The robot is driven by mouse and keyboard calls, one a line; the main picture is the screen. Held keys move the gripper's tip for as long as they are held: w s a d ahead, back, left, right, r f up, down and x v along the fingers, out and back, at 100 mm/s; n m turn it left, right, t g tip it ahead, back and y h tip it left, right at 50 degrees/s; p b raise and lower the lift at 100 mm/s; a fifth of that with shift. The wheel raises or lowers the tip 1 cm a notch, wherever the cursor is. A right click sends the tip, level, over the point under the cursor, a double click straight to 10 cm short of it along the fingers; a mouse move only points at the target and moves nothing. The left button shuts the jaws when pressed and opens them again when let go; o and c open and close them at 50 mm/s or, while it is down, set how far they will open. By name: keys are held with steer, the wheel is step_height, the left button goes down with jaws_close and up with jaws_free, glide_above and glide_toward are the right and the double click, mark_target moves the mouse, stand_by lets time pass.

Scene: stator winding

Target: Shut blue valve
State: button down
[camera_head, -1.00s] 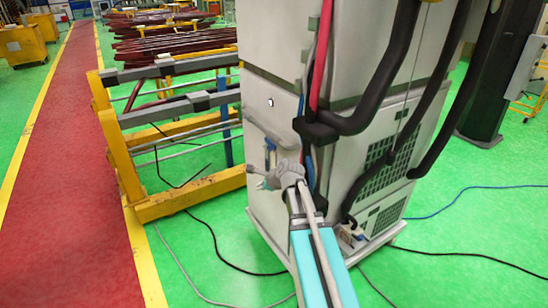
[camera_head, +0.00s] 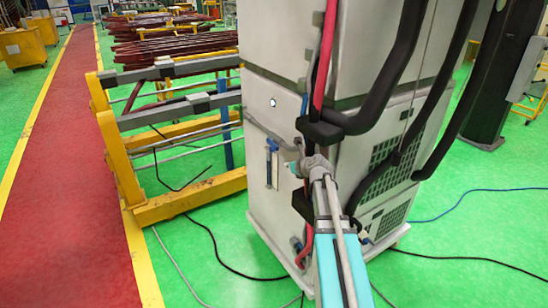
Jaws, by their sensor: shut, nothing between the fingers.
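A small blue valve handle (camera_head: 272,145) is on the side of the pale grey cabinet (camera_head: 262,210), just below a bent grey pipe. A light, narrow vertical part hangs under the handle. My gripper (camera_head: 295,168) is in front of the cabinet, a little right of and below the blue handle in the picture. It is shut and empty, and a gap shows between it and the handle. A second small blue part (camera_head: 298,245) shows low on the cabinet, near the end of a red hose. My arm hides some of the cabinet's corner.
Thick black hoses (camera_head: 385,75) and a red hose (camera_head: 325,50) run down the cabinet, close to my arm. A yellow frame (camera_head: 190,198) stands at left.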

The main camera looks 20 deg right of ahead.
mark_target(270, 145)
steer(key=shift+w+f, duration=0.1)
steer(key=b+x, duration=0.5)
steer(key=x, duration=0.5)
steer(key=shift+w+r+p, duration=0.15)
steer(key=shift+r+p, duration=1.85)
steer(key=shift+p, duration=0.15)
steer(key=shift+d, duration=0.15)
